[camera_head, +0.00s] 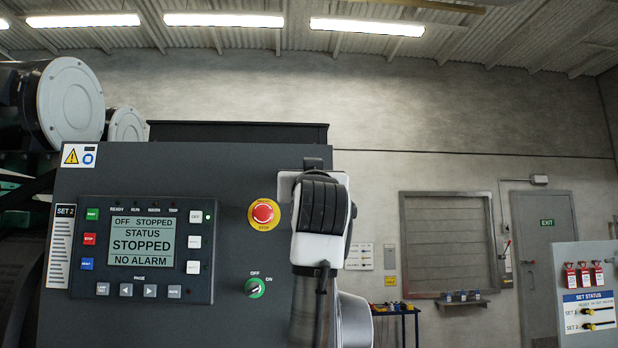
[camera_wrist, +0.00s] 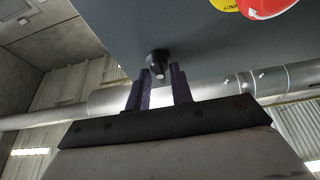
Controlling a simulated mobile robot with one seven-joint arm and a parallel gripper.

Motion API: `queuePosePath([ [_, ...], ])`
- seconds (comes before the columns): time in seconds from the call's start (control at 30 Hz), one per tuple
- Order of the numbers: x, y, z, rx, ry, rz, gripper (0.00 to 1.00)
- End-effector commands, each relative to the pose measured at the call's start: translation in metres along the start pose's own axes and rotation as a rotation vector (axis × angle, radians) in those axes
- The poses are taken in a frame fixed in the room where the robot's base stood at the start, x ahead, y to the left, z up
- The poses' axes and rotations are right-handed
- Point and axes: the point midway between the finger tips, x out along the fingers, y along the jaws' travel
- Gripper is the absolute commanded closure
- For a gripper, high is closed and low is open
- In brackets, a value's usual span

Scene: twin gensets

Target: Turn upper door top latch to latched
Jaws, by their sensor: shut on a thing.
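The upper door (camera_head: 150,170) is the dark panel with the display, and it fills the left and middle of the head view. In the wrist view, the top latch (camera_wrist: 157,58) is a small dark round knob near the door's edge. My gripper (camera_wrist: 163,78) has its two dark purple fingers on either side of the knob and is shut on it. In the head view, my arm covers the door's upper right corner and hides the latch. I cannot tell which way the latch is turned.
A red emergency stop (camera_head: 263,213) on a yellow ring sits left of my arm, with a green off/on switch (camera_head: 255,288) below it. A control display (camera_head: 140,243) reads "STOPPED". A grey panel with red tags (camera_head: 583,277) stands at far right.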

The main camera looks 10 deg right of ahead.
Motion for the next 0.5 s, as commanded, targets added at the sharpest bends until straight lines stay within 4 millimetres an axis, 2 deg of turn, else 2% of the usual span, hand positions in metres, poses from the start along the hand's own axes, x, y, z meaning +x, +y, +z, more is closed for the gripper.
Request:
queuePosePath([
  [0.27,-0.0001,-0.0016,-0.0002,0.088,0.0,0.034,1.0],
  [0.5,0.0,-0.003,-0.0004,0.264,0.0,0.106,1.0],
])
